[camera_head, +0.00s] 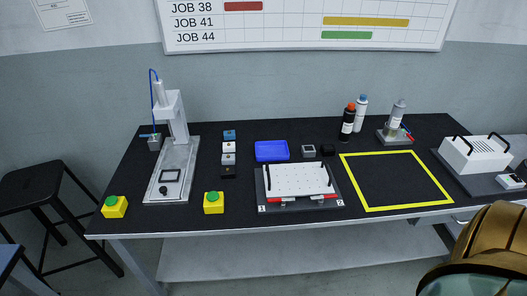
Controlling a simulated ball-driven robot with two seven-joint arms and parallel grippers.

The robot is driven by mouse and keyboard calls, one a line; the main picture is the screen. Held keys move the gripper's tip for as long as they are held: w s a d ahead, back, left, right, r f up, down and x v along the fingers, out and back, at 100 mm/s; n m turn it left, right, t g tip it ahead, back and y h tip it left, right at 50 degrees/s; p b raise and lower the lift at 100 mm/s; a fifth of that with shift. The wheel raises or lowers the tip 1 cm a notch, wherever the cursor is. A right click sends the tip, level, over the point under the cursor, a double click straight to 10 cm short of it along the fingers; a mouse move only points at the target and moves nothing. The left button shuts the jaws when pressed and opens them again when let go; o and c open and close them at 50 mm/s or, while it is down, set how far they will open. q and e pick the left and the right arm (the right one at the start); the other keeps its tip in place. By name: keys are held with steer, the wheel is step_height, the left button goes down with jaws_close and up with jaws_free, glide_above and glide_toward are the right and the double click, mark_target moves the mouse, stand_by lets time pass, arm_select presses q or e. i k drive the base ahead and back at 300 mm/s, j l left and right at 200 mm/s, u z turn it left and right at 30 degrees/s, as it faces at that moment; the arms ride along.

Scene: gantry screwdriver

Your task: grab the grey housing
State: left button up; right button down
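Several small box-shaped housings stand in a column on the black mat, left of the blue tray. The grey housing (228,159) is third from the back. A white housing (229,147) is just behind it, and a blue housing (229,134) is at the back. A black housing (228,172) is just in front of it. Neither of my grippers is in view.
The gantry screwdriver (172,140) stands on the left. Yellow boxes with green buttons (115,207) (213,203) are near the front edge. Right of the column are a blue tray (271,151) and a white perforated plate (297,181). The yellow-outlined area (352,182) is empty.

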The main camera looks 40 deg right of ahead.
mark_target(232, 160)
steer(key=z, duration=0.85)
